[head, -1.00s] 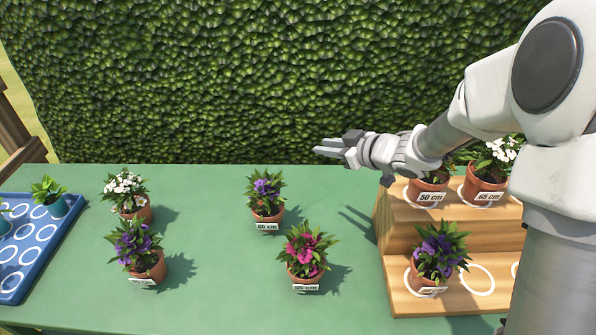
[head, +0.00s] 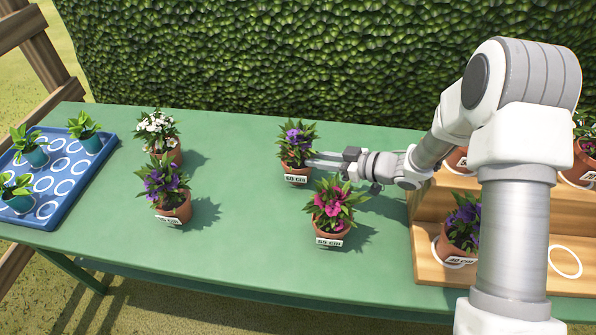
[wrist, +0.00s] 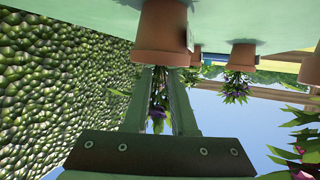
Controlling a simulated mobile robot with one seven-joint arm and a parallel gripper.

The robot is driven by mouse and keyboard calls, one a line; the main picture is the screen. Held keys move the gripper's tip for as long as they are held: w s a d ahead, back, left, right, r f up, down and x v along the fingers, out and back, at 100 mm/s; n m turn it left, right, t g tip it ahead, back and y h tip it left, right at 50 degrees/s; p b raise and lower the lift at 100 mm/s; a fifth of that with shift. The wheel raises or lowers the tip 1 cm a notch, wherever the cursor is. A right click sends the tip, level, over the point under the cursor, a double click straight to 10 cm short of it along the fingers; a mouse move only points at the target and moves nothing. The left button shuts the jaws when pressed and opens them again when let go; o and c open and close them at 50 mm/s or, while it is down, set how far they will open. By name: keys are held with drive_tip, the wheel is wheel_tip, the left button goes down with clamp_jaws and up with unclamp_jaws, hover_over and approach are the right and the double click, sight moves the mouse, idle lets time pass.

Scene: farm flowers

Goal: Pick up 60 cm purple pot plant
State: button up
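The purple pot plant labelled 60 cm (head: 297,143) stands upright on the green table, at its back middle, in a terracotta pot. In the head view my gripper (head: 318,160) reaches in level from the right, its fingers at the plant's right side. In the wrist view, which is upside down, the terracotta pot (wrist: 160,32) is straight ahead at the ends of my two spread fingers (wrist: 160,75). Leaves and purple flowers show between the fingers. My gripper is open. The pot hides the fingertips, so I cannot tell if they touch it.
A pink pot plant (head: 333,208) stands close in front. Another purple plant (head: 168,190) and a white one (head: 158,132) stand left. A blue tray (head: 60,210) lies far left. Wooden steps (head: 425,235) with pots are right. A hedge (head: 250,60) is behind.

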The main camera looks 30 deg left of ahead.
sight(298, 156)
drive_tip(key=b+x, duration=0.1)
drive_tip(key=x, duration=0.5)
drive_tip(key=shift+a+f, duration=0.1)
drive_tip(key=shift+a, duration=0.05)
clamp_jaws()
idle(1.3)
